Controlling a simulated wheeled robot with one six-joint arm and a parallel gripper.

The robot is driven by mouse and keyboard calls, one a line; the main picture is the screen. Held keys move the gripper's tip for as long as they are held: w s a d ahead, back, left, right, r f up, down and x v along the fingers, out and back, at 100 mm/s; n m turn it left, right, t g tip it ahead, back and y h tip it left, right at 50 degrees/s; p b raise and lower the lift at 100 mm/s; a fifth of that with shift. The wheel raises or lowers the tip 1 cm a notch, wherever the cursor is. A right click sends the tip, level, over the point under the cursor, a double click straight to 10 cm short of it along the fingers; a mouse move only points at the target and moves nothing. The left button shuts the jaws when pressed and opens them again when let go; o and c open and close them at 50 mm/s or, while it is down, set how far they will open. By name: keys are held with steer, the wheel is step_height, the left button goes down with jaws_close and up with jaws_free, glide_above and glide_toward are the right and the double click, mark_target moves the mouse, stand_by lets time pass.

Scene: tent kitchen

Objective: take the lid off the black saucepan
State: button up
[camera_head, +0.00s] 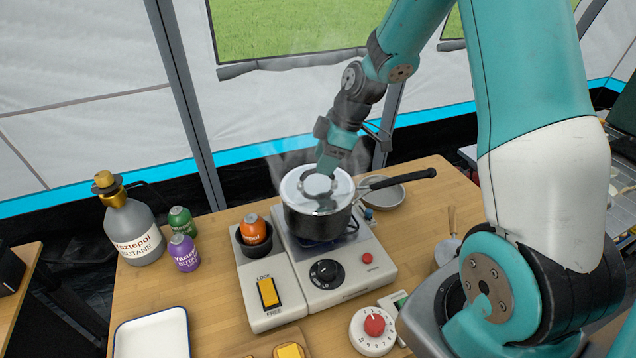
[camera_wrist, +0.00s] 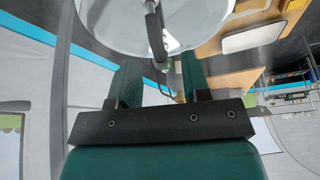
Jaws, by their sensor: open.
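The black saucepan (camera_head: 318,223) stands on the camping stove, its long black handle (camera_head: 405,179) pointing right. Its pale metal lid (camera_head: 292,188) sits on top, and steam rises around it. I cannot tell whether the fingers touch the lid.
The stove (camera_head: 335,277) has a knob and holds an orange canister (camera_head: 253,229) at its left. A grey butane bottle (camera_head: 135,230) and green and purple canisters stand further left. A white tray (camera_head: 152,335) is front left.

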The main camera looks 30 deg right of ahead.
mark_target(317, 179)
steer(key=shift+p+x, duration=0.45)
steer(key=shift+x, duration=1.45)
steer(key=shift+w+a, duration=0.1)
steer(key=shift+a, duration=0.05)
jaws_close()
steer(key=shift+r, duration=0.15)
